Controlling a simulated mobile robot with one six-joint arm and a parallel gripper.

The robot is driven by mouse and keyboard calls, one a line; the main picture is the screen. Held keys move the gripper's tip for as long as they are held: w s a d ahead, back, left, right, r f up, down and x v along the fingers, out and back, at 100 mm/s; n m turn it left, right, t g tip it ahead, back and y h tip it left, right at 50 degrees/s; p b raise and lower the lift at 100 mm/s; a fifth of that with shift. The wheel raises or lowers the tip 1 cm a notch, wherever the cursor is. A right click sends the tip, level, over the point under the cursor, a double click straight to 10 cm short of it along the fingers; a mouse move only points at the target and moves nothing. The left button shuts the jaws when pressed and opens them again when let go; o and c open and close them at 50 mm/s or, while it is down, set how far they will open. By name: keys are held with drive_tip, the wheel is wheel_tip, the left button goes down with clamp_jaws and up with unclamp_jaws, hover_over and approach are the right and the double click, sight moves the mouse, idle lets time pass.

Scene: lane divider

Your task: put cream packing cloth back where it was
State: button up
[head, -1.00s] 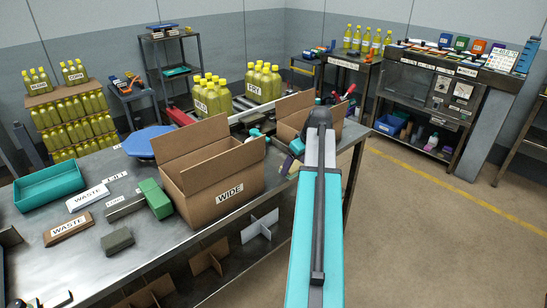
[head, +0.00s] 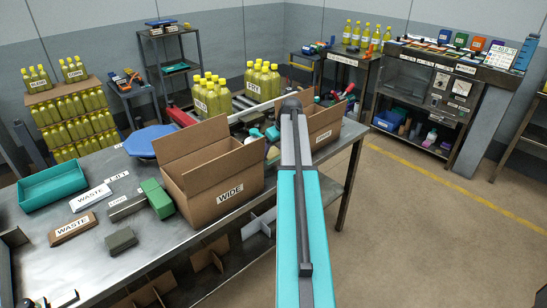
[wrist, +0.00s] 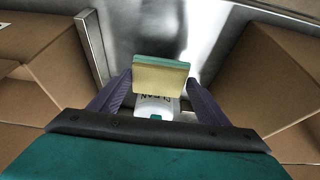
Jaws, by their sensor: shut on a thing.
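My gripper (wrist: 160,82) shows in the wrist view with its two purple fingers closed on a cream block-like piece with a teal edge, which looks like the cream packing cloth (wrist: 160,77). The cloth is held above a metal surface, between two cardboard boxes. A white container marked CLEAN (wrist: 155,106) shows below the cloth, partly hidden by it and by my gripper; I cannot tell whether they touch. In the head view my arm hides the fingers and the cloth.
The open WIDE box (head: 212,190) stands left of my arm and a second open box (head: 325,122) stands right of it. The metal bench (head: 160,245) also holds a teal tray (head: 52,187), a green block (head: 157,198) and a grey block (head: 121,241). The floor at right is clear.

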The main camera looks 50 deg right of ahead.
sight(274, 154)
drive_tip(key=shift+f, duration=0.15)
drive_tip(key=shift+f+p, duration=0.7)
drive_tip(key=shift+f, duration=0.9)
drive_tip(key=shift+f, duration=0.15)
drive_tip(key=o, duration=1)
drive_tip(key=b+v, duration=0.2)
drive_tip(key=v, duration=1)
